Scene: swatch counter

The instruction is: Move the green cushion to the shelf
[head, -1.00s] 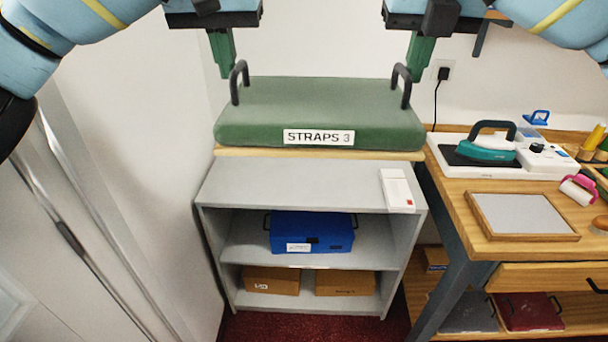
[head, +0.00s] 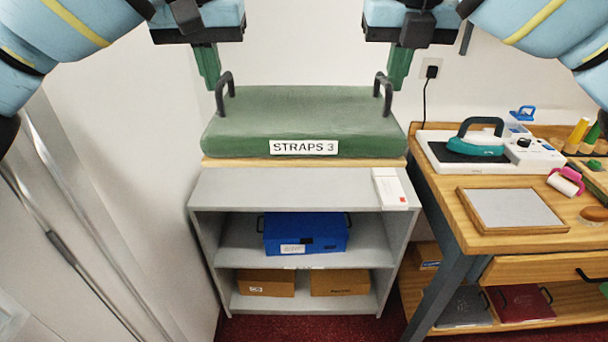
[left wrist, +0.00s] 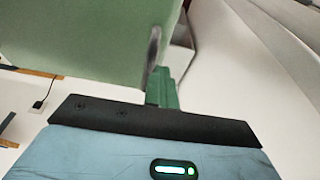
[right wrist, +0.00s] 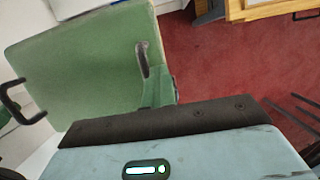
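The fingertips are partly hidden.
A white box (head: 390,187) lies on the unit's top, right side. A blue case (head: 305,233) and cardboard boxes (head: 265,283) fill the lower levels. A wooden bench (head: 510,245) with an iron (head: 478,146) stands right. A wall is close on the left.

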